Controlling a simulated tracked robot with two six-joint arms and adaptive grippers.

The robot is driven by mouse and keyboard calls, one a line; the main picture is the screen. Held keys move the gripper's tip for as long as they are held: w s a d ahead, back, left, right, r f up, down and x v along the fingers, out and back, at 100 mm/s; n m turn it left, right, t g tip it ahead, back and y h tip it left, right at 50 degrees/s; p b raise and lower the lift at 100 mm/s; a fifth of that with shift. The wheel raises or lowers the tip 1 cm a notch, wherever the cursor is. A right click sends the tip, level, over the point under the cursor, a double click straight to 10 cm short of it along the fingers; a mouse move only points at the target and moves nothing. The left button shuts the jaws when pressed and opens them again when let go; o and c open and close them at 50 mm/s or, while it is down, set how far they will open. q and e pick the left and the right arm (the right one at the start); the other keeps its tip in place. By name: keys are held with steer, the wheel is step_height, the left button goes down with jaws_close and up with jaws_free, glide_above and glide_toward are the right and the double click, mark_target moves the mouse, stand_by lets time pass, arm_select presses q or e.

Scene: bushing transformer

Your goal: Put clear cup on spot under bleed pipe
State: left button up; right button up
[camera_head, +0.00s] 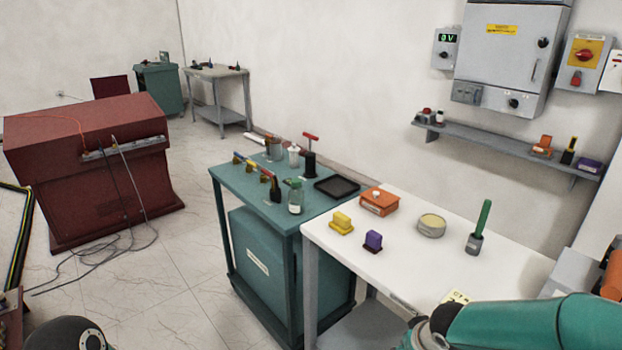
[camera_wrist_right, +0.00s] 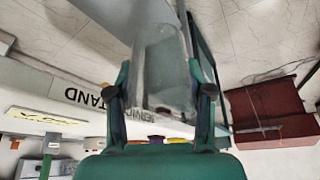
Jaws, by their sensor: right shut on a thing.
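The clear cup (camera_wrist_right: 160,65) is between the two fingers of my right gripper (camera_wrist_right: 163,85) in the right wrist view. The fingers are shut on its sides, and its see-through wall lets the scene behind show. In the head view my right arm comes in at the bottom right, and its gripper and the held cup are cut off by the lower edge. My left gripper is not in view. I cannot make out the bleed pipe or the spot under it in either view.
A white table (camera_head: 325,235) holds small coloured items, a round tin (camera_head: 431,226) and a green-handled tool (camera_head: 481,222). A teal cart (camera_head: 225,178) with bottles and a black tray (camera_head: 337,187) adjoins it. A dark red cabinet (camera_head: 100,185) with loose cables stands left, across open floor.

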steer(key=shift+w+a+r+m, duration=0.2)
steer(key=shift+w+a+m, duration=0.35)
steer(key=shift+w, duration=0.2)
steer(key=shift+d+f+m+h, duration=0.1)
steer(key=shift+d+m+h, duration=0.05)
steer(key=shift+m+h, duration=0.15)
steer(key=shift+n, duration=0.45)
steer(key=s+f, duration=0.3)
steer(key=f, duration=0.1)
steer(key=shift+s+d, duration=0.25)
steer(key=shift+d, duration=0.05)
steer(key=shift+s+a+f, duration=0.2)
steer(key=shift+s+f, duration=0.05)
steer(key=shift+a, duration=0.15)
steer(key=shift+m, duration=0.4)
